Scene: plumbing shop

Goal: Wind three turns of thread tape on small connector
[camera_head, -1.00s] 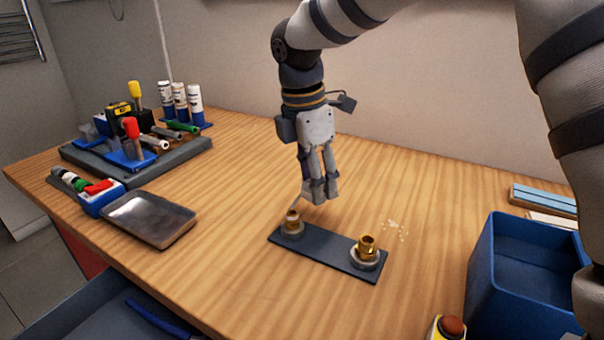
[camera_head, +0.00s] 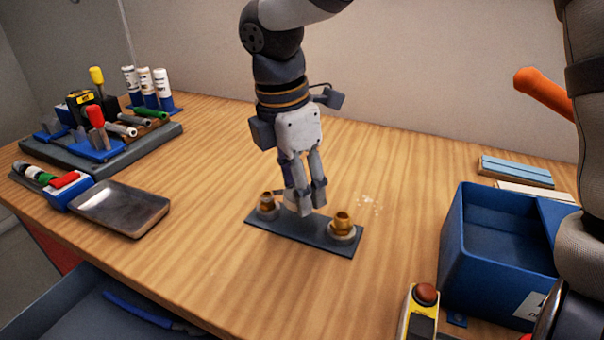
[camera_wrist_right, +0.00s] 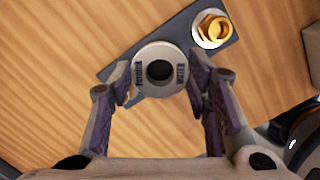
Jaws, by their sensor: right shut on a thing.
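The small brass connector (camera_head: 267,201) stands upright on a grey seat at the left end of a dark board (camera_head: 300,236). A bigger brass connector (camera_head: 342,221) stands at the right end; it also shows in the wrist view (camera_wrist_right: 214,30). My right gripper (camera_head: 305,206) is shut on a pale tape roll (camera_wrist_right: 145,86) with a dark centre hole, held low over the board just right of the small connector. The roll and fingers mostly hide the small connector in the wrist view. I cannot tell how much tape is on the connector. My left gripper is out of view.
A metal tray (camera_head: 120,208) and a tool rack (camera_head: 150,143) stand at the left. A blue bin (camera_head: 462,270) and a yellow item with a red-brown button (camera_head: 424,297) are at the right.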

